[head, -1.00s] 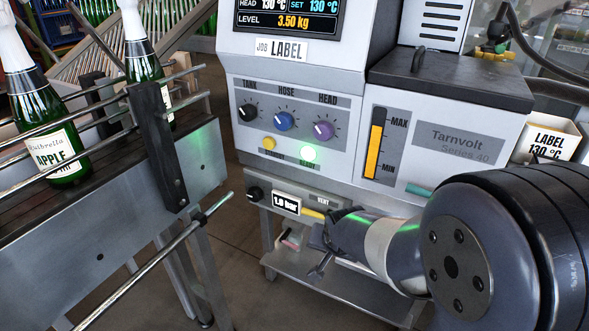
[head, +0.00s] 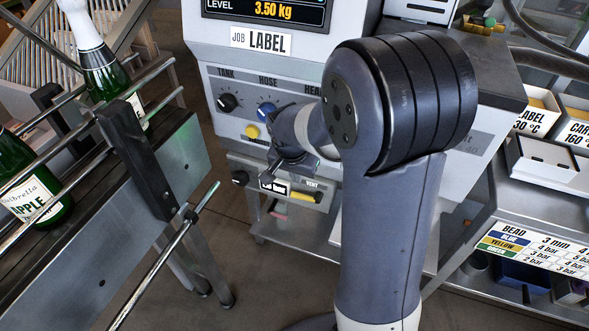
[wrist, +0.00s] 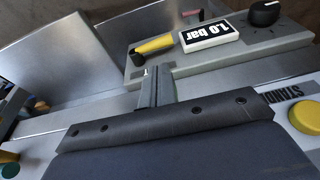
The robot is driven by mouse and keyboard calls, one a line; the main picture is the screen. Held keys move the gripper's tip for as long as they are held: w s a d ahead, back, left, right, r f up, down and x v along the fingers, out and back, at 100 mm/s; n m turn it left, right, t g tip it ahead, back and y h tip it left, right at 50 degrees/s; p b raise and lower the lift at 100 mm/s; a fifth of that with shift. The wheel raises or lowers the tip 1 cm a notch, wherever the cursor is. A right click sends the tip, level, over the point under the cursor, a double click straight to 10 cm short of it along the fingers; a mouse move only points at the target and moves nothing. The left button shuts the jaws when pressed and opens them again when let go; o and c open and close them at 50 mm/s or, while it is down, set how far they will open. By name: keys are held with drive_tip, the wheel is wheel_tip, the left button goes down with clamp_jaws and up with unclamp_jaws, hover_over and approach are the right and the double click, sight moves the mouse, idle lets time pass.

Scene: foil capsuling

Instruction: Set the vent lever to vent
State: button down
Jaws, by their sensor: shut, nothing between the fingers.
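The vent lever (head: 304,196) is a yellow bar with a dark end, on the low front panel under the VENT label (head: 312,184). It lies roughly sideways, beside the white 1.0 bar display (head: 272,186). In the wrist view the yellow lever (wrist: 153,45) also shows, left of the upside-down display (wrist: 203,36). My gripper (wrist: 157,75) is shut and empty, its fingers short of the panel and apart from the lever. In the head view my gripper (head: 275,170) is above the display, partly hidden by my wrist. The lever's markings are too small to read.
A black knob (head: 240,178) sits left of the display. A bottle conveyor (head: 180,165) stands at left. My arm hides the machine's right front.

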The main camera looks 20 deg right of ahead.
sight(294, 197)
drive_tip(key=x, duration=0.9)
drive_tip(key=shift+b, duration=0.35)
drive_tip(key=shift+a+f+h+b, duration=0.15)
drive_tip(key=shift+f+h+b, duration=0.05)
drive_tip(key=shift+h+b, duration=0.15)
drive_tip(key=shift+w+a+f+g+h+b, duration=0.25)
drive_tip(key=shift+f+g+h+b, duration=0.3)
drive_tip(key=shift+g+b, duration=0.15)
drive_tip(key=f+g+h+b, duration=0.1)
drive_tip(key=f+g+h, duration=0.1)
drive_tip(key=h, duration=0.1)
drive_tip(key=shift+w+a+n+b, duration=0.15)
drive_tip(key=shift+a+n+b, duration=0.05)
drive_tip(key=shift+n+b, duration=0.2)
drive_tip(key=shift+d+f+b, duration=0.1)
drive_tip(key=shift+f+b, duration=0.6)
drive_tip(key=shift+b, duration=0.3)
drive_tip(key=shift+d+f+b, duration=0.15)
drive_tip(key=shift+f+b, duration=0.6)
drive_tip(key=shift+b, duration=0.2)
